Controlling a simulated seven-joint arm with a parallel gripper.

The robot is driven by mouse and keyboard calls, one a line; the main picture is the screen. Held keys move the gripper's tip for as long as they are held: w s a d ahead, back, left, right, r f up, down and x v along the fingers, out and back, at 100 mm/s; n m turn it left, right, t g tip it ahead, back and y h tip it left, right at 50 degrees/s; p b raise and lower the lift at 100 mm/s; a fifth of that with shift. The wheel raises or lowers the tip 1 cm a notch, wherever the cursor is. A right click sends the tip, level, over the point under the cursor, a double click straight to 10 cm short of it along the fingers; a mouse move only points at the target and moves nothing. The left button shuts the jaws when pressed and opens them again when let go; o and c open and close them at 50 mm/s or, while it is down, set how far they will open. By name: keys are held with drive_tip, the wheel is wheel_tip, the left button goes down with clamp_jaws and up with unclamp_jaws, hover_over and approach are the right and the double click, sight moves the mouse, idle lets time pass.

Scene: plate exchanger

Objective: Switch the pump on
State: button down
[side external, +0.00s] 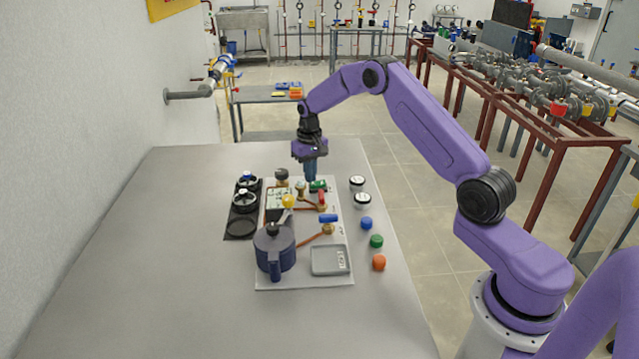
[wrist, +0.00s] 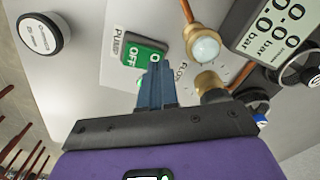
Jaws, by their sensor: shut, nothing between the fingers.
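The pump switch (wrist: 136,52) is a green rocker beside a printed PUMP label (wrist: 117,40). OFF and O are readable on the rocker in the wrist view. It also shows as a small green patch at the back of the board in the side view (side external: 318,185). My gripper (wrist: 156,66) is shut and empty. In the wrist view its blue fingertips overlap the rocker's edge near the O, hiding a little of it. I cannot tell whether they touch. In the side view my gripper (side external: 310,178) points straight down just over the switch.
A round sight glass (wrist: 205,47) on copper pipe and a display (wrist: 275,30) reading 0.0 bar stand close by. A dark blue pot (side external: 275,250), a grey tray (side external: 330,260) and a blue-handled valve (side external: 328,220) are nearer the front. The table's left side is clear.

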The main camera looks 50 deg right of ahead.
wheel_tip(320, 180, up, 6)
idle(0.8)
drive_tip(key=shift+r, duration=0.1)
drive_tip(key=s+a+r+n, duration=0.4)
drive_tip(key=s+a, duration=0.4)
drive_tip(key=a, duration=0.2)
drive_tip(key=s+a+r+n, duration=0.35)
drive_tip(key=s+a, duration=0.45)
drive_tip(key=a, duration=0.3)
drive_tip(key=s+d+n, duration=0.1)
drive_tip(key=s+n, duration=0.7)
drive_tip(key=s, duration=2)
drive_tip(key=shift+d+r, duration=0.3)
drive_tip(key=shift+d, duration=0.05)
